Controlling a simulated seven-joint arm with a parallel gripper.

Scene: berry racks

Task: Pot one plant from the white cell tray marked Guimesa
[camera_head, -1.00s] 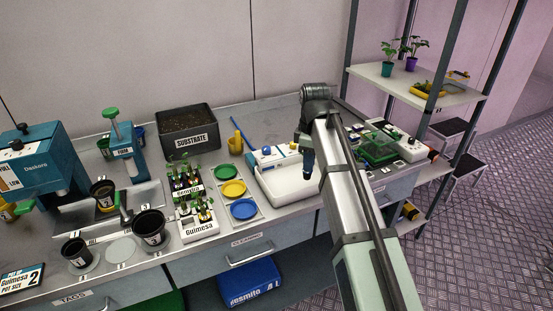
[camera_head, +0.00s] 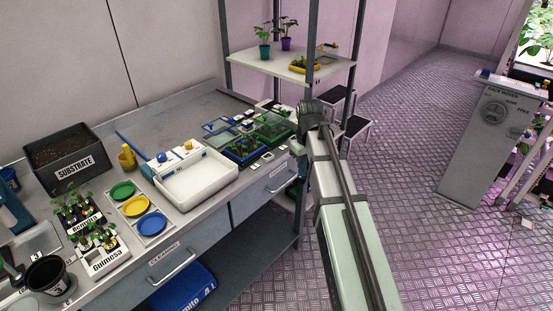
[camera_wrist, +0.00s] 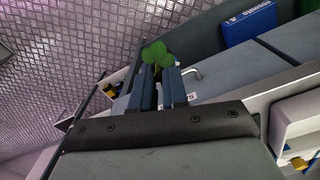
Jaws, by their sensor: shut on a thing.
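The white cell tray marked Guimesa (camera_head: 108,262) sits on the bench at lower left in the head view, with several small seedlings upright in it. In the head view my arm hides the gripper and plant. The gripper is away from the Guimesa tray, beyond the bench's right end.
A second seedling tray (camera_head: 80,227) stands behind the Guimesa tray. The substrate bin (camera_head: 72,165), coloured dishes (camera_head: 137,206), white basin (camera_head: 198,182) and small trays (camera_head: 245,150) crowd the bench. A shelf rack (camera_head: 290,65) stands behind my arm. Open floor (camera_head: 400,120) lies to the right.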

